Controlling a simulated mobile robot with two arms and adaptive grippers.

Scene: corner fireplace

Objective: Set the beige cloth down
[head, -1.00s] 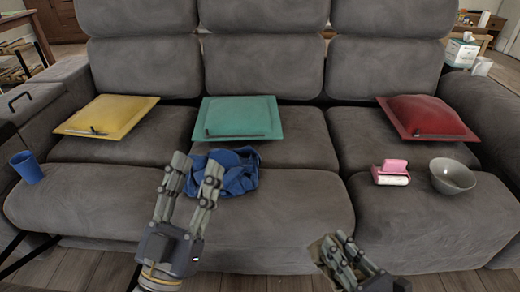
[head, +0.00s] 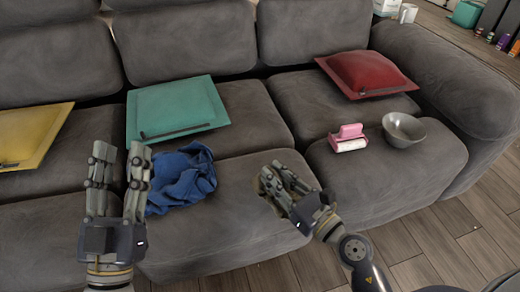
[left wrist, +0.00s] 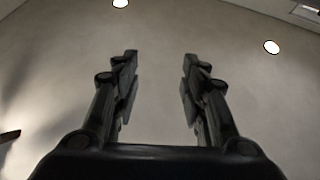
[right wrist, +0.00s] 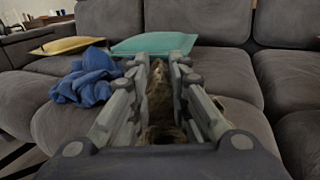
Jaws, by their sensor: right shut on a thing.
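The beige cloth (right wrist: 160,95) is a brownish, crumpled piece between the fingers of my right gripper (right wrist: 160,66) in the right wrist view. In the head view my right gripper (head: 274,176) is shut on it above the front of the middle seat. Only a small edge of the cloth (head: 262,187) shows there, the rest being hidden by the fingers. My left gripper (head: 119,158) is open and empty, fingers pointing up, left of the blue cloth. The left wrist view shows its spread fingers (left wrist: 157,75) against the ceiling.
The grey sofa (head: 240,215) holds a crumpled blue cloth (head: 182,178), a teal cushion (head: 178,107), a yellow cushion (head: 30,135), a red cushion (head: 365,72), a pink-and-white roller (head: 348,138) and a grey bowl (head: 403,130). The middle seat around my right gripper is mostly bare.

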